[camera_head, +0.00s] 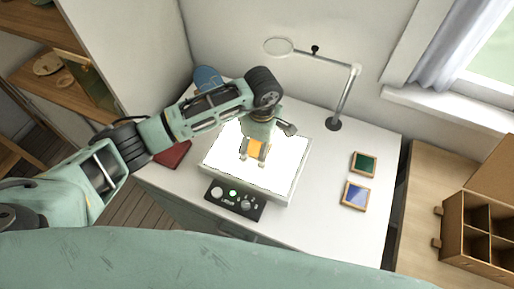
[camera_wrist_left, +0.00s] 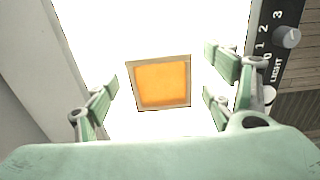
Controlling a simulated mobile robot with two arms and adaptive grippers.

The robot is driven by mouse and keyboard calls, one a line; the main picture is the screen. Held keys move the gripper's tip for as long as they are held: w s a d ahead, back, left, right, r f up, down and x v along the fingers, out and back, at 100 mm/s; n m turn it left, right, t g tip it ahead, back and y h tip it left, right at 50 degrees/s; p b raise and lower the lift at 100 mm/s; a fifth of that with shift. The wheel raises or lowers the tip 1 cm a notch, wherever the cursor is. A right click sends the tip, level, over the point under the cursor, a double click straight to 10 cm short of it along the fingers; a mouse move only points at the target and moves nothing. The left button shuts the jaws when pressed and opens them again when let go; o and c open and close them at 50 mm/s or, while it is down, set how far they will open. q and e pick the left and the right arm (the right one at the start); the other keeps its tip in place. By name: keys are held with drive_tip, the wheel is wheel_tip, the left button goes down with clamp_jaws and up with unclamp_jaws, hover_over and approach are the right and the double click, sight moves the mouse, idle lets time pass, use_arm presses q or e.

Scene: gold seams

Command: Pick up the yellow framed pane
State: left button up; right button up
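The yellow framed pane (camera_head: 257,150) lies on the bright light box (camera_head: 220,161), partly hidden by my left gripper in the head view. In the left wrist view the pane (camera_wrist_left: 161,83) looks orange-yellow in a thin wooden frame and lies flat. My left gripper (camera_head: 252,161) points down over it. In the left wrist view its fingers (camera_wrist_left: 160,92) are spread wide on either side of the pane, apart from it, with nothing between them in contact. My right gripper is in neither view.
A green framed pane (camera_head: 364,164) and a blue one (camera_head: 355,195) lie on the white table (camera_head: 325,235) at right. A magnifier lamp (camera_head: 334,124) stands behind. The control panel (camera_head: 235,200) is in front. A wooden divided box (camera_head: 480,232) sits far right. A red book (camera_head: 173,154) lies left.

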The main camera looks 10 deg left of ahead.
use_arm(q)
drive_tip(key=c, duration=1.2)
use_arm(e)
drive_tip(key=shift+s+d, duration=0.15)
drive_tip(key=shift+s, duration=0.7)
use_arm(q)
drive_tip(key=shift+r, duration=0.1)
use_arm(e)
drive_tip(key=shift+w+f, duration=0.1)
use_arm(q)
drive_tip(key=shift+r+b, duration=0.35)
drive_tip(key=shift+r, duration=0.1)
wheel_tip(320, 180, up, 3)
drive_tip(key=shift+w+f+b, duration=0.1)
drive_tip(key=shift+b, duration=0.6)
drive_tip(key=shift+s+d+r+b, duration=0.55)
drive_tip(key=shift+s+d+r, duration=0.6)
drive_tip(key=shift+d, duration=0.55)
drive_tip(key=shift+s+d+r+b, duration=0.6)
drive_tip(key=shift+s+d+r, duration=0.5)
drive_tip(key=shift+d, duration=0.65)
drive_tip(key=shift+s+d+r+b, duration=0.55)
drive_tip(key=shift+s+d+r, duration=0.35)
drive_tip(key=shift+d+r, duration=0.6)
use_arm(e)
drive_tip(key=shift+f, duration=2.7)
